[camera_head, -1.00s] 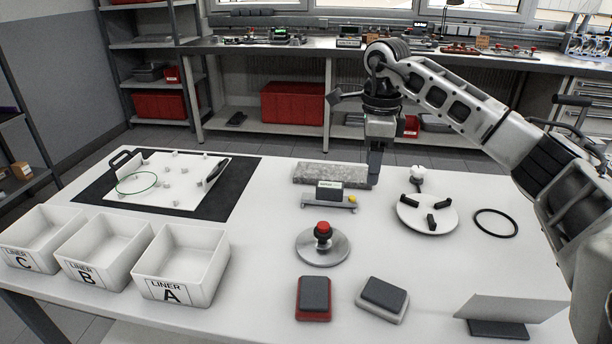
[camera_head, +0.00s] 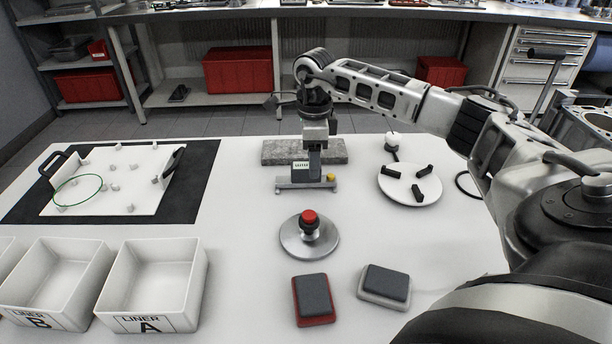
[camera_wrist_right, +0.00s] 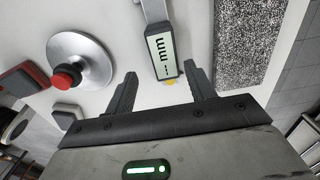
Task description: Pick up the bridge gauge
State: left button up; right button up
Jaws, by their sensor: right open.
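The bridge gauge (camera_head: 297,184) is a grey bar-shaped instrument with a small digital display and a yellow knob. It stands on the white table in front of a speckled stone block. My right gripper (camera_head: 315,158) is pointed down right at the gauge's display and hides part of it in the head view. In the right wrist view, the open fingers of my right gripper (camera_wrist_right: 163,88) lie on either side of the gauge's display end (camera_wrist_right: 164,54). I cannot tell whether a finger touches it. My left gripper is not in view.
The stone block (camera_head: 280,152) lies just behind the gauge. A round stand with a red knob (camera_head: 309,222) is in front. A white disc with black pads (camera_head: 408,190) is at right. Two small pads (camera_head: 314,298) and the liner trays (camera_head: 150,283) are nearer.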

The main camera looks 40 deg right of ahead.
aim_at(306, 176)
jog(key=f, duration=0.2)
jog(key=w+f, duration=0.1)
jog(key=f, duration=0.1)
jog(key=shift+f, duration=0.65)
jog(key=shift+w, duration=0.1)
grip_shut()
